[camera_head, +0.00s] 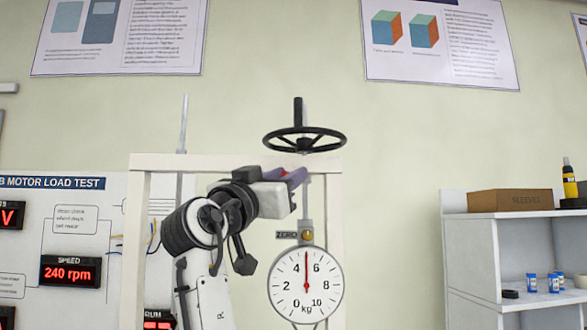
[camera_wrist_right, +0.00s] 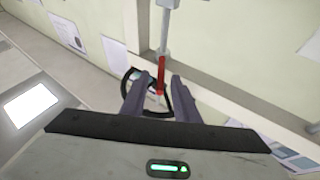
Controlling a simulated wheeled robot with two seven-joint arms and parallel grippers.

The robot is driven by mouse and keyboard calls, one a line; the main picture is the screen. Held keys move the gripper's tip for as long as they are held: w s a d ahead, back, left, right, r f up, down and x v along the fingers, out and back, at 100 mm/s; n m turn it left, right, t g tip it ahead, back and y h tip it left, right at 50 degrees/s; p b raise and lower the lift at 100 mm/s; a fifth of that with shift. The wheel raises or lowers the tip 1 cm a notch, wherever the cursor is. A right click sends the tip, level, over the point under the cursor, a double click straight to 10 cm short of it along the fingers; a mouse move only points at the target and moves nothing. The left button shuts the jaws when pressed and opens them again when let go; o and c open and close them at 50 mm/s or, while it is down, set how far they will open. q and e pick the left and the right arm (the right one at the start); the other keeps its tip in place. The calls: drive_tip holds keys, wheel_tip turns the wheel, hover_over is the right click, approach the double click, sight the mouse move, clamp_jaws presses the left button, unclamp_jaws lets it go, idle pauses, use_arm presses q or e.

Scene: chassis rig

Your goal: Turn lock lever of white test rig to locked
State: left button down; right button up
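The white test rig (camera_head: 240,162) is an upright frame with a dial gauge (camera_head: 306,284) hanging inside it. A black handwheel (camera_head: 305,139) sits above its top beam. A red lever (camera_wrist_right: 161,68), which looks like the lock lever, is attached by a grey rod in the right wrist view. In the head view only a bit of red shows, mostly hidden behind my fingers. My right gripper (camera_head: 297,177) is at the top beam below the handwheel. In the right wrist view its fingers (camera_wrist_right: 160,82) are apart, with the red lever between them; contact cannot be told. My left gripper is out of view.
A motor load test panel (camera_head: 60,225) stands at the left, behind the rig. A grey shelf (camera_head: 515,230) with a cardboard box (camera_head: 510,200) stands at the right. The handwheel is close above my right gripper. Wall space between rig and shelf is clear.

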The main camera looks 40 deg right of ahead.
drive_tip(key=shift+w+d+r, duration=0.15)
drive_tip(key=shift+w+d, duration=0.05)
drive_tip(key=shift+d, duration=0.15)
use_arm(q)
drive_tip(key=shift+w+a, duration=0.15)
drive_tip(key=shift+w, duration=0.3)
use_arm(e)
drive_tip(key=shift+c, duration=0.4)
clamp_jaws()
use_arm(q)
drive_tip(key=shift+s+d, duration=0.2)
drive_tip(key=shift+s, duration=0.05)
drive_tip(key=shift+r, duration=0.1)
